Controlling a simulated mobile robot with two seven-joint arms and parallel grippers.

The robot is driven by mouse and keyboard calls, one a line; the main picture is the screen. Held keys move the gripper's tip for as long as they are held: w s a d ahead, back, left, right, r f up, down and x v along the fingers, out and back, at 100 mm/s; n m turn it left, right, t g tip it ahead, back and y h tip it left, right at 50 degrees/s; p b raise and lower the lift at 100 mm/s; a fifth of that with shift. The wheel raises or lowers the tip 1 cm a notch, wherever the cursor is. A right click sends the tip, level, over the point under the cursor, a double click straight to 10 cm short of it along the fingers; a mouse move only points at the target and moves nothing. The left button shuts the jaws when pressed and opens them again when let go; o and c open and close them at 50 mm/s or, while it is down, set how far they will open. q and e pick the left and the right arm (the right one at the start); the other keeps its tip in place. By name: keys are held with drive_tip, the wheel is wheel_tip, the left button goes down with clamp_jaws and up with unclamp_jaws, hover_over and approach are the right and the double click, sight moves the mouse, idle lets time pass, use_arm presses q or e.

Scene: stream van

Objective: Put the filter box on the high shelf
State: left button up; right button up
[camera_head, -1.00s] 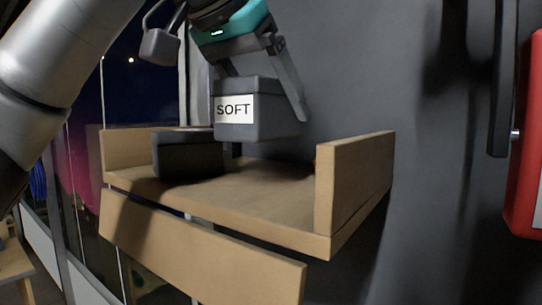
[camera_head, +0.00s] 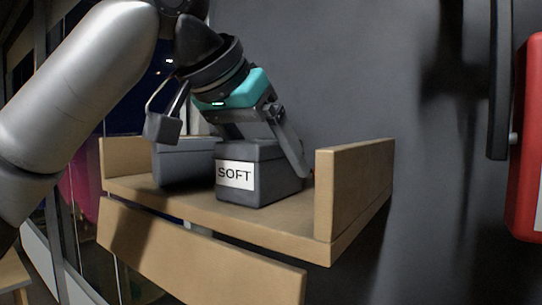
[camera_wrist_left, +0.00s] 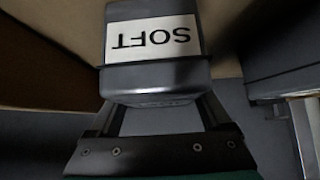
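The filter box is a grey lidded box (camera_head: 232,192) with a white SOFT label. In the head view it is at the wooden high shelf (camera_head: 356,195), low over or resting on its board; I cannot see a gap beneath it. My left gripper (camera_head: 260,158) reaches down from above with a finger at either side of the box and is shut on it. In the left wrist view the box (camera_wrist_left: 155,75) sits between the fingertips, its label upside down. My right gripper is not in view.
A second dark grey box (camera_head: 180,165) stands on the shelf just left of the filter box. Raised wooden ends close the shelf at left and right. Some bare board lies right of the box. A red object (camera_head: 528,150) hangs at the far right.

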use_arm(q)
drive_tip(key=shift+o, duration=1.4)
drive_tip(key=shift+s+r, duration=0.1)
drive_tip(key=shift+r, duration=0.2)
drive_tip(key=v, duration=1.1)
drive_tip(key=shift+s+a+r+b, duration=0.15)
drive_tip(key=shift+s+a+b, duration=0.1)
drive_tip(key=shift+b, duration=0.05)
